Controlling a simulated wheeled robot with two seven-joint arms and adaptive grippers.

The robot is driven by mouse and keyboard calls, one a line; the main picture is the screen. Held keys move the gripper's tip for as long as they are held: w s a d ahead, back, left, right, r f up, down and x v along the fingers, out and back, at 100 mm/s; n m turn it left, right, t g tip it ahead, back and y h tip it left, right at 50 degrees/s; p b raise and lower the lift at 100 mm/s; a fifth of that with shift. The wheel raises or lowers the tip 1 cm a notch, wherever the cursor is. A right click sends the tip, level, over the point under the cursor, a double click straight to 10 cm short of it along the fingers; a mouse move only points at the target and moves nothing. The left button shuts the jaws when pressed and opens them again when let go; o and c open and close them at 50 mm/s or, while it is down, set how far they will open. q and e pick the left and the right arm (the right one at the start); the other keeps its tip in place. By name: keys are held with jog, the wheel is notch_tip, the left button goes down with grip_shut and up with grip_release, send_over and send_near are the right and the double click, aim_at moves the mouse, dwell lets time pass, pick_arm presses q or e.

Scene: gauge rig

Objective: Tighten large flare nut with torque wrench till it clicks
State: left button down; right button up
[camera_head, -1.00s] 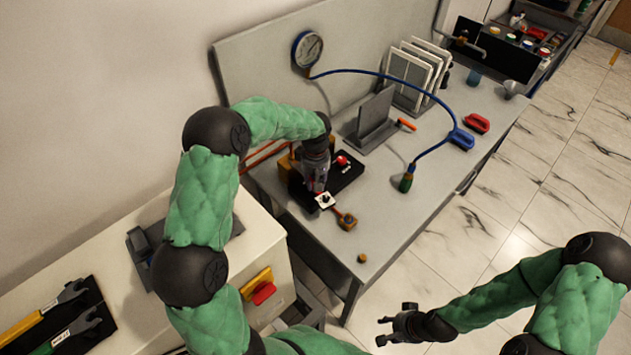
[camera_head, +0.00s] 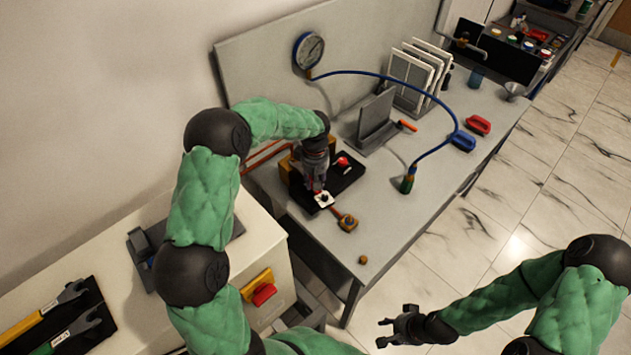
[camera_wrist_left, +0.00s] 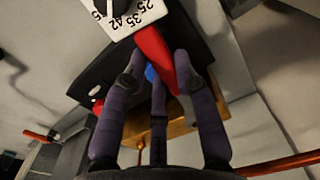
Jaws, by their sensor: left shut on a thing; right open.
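My left gripper (camera_head: 317,187) is over the near end of a black rack on the bench. In the left wrist view its fingers (camera_wrist_left: 160,66) are shut on a red handle (camera_wrist_left: 153,48), apparently the torque wrench's. Beside the handle is a white plate (camera_wrist_left: 118,14) with a black knob and numbers 25, 35, 42; the plate also shows in the head view (camera_head: 323,199). An orange bar runs from the plate to a brass piece (camera_head: 347,222), possibly the wrench's head; I cannot tell. I cannot make out the large flare nut. My right gripper (camera_head: 400,328) is open and empty, off the bench.
A round gauge (camera_head: 308,49) with a blue hose reaches a green-and-brass fitting (camera_head: 407,184). A grey stand (camera_head: 376,122), red clamp (camera_head: 478,125) and blue clamp (camera_head: 462,141) stand farther right. A small brass piece (camera_head: 363,260) lies near the front edge. Yellow and green wrenches lie lower left.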

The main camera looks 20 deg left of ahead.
pick_arm(q)
jog(key=shift+w+a, duration=0.35)
jog(key=shift+a, duration=0.15)
dwell(0.3)
jog(key=c, duration=1.8)
grip_release()
grip_shut()
jog(key=shift+s+a, duration=0.1)
jog(key=shift+s+a+m+p, duration=0.3)
jog(key=shift+s+a+m, duration=0.5)
jog(key=shift+m, duration=0.4)
jog(key=shift+s, duration=0.2)
jog(key=shift+s+a+f+m+p, duration=0.15)
jog(key=shift+s+a+m+p, duration=0.15)
jog(key=shift+s+a+m, duration=0.75)
